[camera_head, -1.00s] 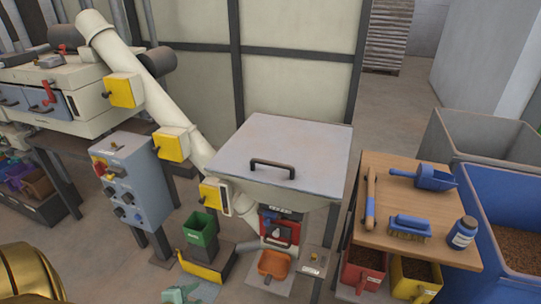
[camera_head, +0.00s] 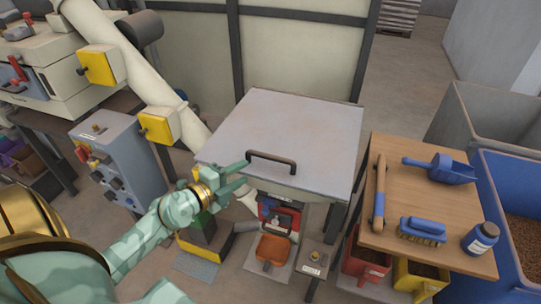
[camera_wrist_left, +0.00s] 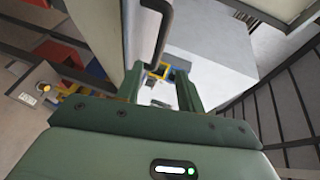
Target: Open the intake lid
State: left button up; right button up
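The intake lid (camera_head: 300,115) is a flat grey square panel lying shut on the hopper. Its dark bar handle (camera_head: 272,158) stands near the front edge. My left gripper (camera_head: 245,174), mint green, is just left of the handle, with its fingers pointing toward it. The fingers are apart with nothing between them. In the left wrist view, the handle (camera_wrist_left: 158,28) shows ahead of the open fingers (camera_wrist_left: 158,90), apart from them. My right gripper is in neither view.
A wooden table (camera_head: 410,235) at the right holds a blue scoop (camera_head: 445,171), a brush (camera_head: 422,230) and a bottle (camera_head: 481,239). A cream pipe (camera_head: 125,75) slopes down left of the hopper. An orange scoop (camera_head: 270,249) sits below the lid.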

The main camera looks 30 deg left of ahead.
aim_at(268, 159)
pick_arm(q)
jog(key=b+x, duration=0.2)
jog(key=x, duration=0.9)
jog(key=shift+w+f, duration=0.15)
jog(key=shift+f, duration=0.05)
jog(key=shift+w+d, duration=0.1)
jog(key=shift+w, duration=0.4)
grip_shut()
jog(key=shift+r, duration=0.1)
